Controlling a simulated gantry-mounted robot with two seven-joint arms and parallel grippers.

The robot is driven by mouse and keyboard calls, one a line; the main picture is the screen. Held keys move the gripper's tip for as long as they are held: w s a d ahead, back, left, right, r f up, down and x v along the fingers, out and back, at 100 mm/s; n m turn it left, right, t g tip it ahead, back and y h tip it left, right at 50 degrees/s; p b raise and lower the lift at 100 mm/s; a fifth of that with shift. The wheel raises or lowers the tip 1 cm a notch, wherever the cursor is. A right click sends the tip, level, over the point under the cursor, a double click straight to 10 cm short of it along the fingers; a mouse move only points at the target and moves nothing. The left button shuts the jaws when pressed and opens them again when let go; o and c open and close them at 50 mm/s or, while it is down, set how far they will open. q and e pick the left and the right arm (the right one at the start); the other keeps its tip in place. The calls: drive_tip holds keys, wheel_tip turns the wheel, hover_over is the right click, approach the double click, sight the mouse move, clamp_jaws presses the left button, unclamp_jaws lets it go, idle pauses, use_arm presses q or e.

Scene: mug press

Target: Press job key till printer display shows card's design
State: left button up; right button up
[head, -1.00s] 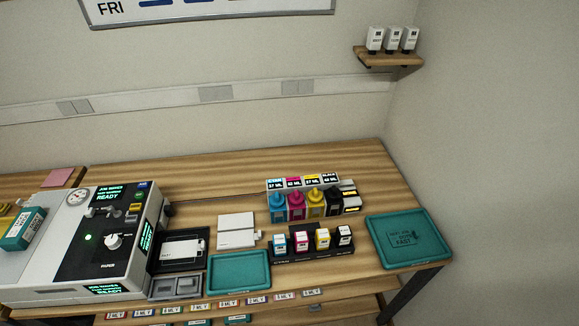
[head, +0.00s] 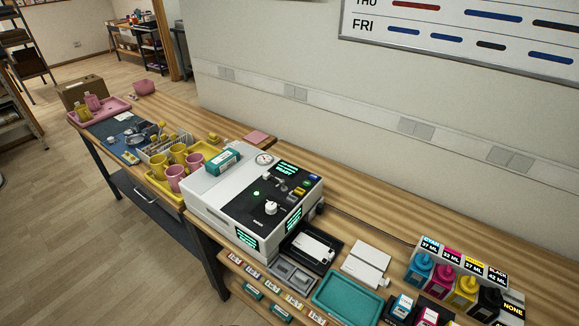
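The printer (head: 225,206), a white box with a black top panel, stands on the wooden bench in the middle of the head view. Its top display (head: 287,168) and front display (head: 247,238) show green text too small to read here. Small keys (head: 298,192), some yellow, sit by the top display, beside a white knob (head: 270,208) and a lit green lamp (head: 256,193). I cannot tell which is the job key. A teal box (head: 223,161) rests on the printer's back left. No job card can be made out. Neither gripper is in view.
Yellow and pink mugs (head: 178,153) stand on a yellow tray (head: 212,150) left of the printer. A pink tray (head: 115,108) is farther left.

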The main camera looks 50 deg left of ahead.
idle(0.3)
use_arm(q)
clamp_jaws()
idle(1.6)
